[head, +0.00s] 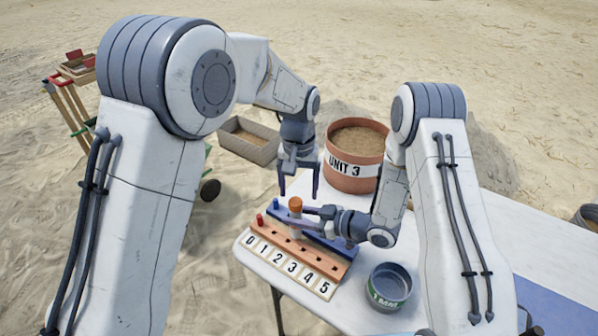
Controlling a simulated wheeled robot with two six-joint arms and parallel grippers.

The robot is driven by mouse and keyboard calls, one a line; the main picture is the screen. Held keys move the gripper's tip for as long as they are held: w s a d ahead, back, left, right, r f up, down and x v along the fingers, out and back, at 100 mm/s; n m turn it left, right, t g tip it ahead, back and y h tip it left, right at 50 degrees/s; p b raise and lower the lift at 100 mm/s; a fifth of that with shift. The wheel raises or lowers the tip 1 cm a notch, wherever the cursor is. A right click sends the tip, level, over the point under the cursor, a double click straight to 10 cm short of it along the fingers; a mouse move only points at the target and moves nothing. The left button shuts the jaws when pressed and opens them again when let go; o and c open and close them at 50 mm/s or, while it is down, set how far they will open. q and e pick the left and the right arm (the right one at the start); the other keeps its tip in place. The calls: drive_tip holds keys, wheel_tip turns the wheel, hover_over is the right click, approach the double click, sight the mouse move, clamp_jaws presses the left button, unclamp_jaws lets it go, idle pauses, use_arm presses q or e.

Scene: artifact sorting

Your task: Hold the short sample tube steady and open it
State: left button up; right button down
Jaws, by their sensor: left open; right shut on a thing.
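The short sample tube (295,217) is pale with an orange cap (295,202) and stands roughly upright near the number rack. My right gripper (304,212) reaches in from the right and is shut on the tube below the cap. My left gripper (299,189) points down from above, its two fingers spread and empty. Its fingertips are near the height of the cap in the picture; I cannot tell whether they touch it. The tube's lower end is hard to make out behind the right gripper and the rack.
An orange rack (263,236) with labels 0 to 5 and a red peg (260,219) lies on the white table (345,306). A blue strip lies behind it. A UNIT 3 sand bucket (352,172) and a 1 MM sieve (390,278) stand nearby. A grey tray (233,147) is beyond.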

sight(298, 200)
use_arm(q)
drive_tip(key=shift+f, duration=1.5)
clamp_jaws()
drive_tip(key=shift+a, duration=0.1)
drive_tip(key=shift+r, duration=0.25)
drive_tip(key=shift+r, duration=0.9)
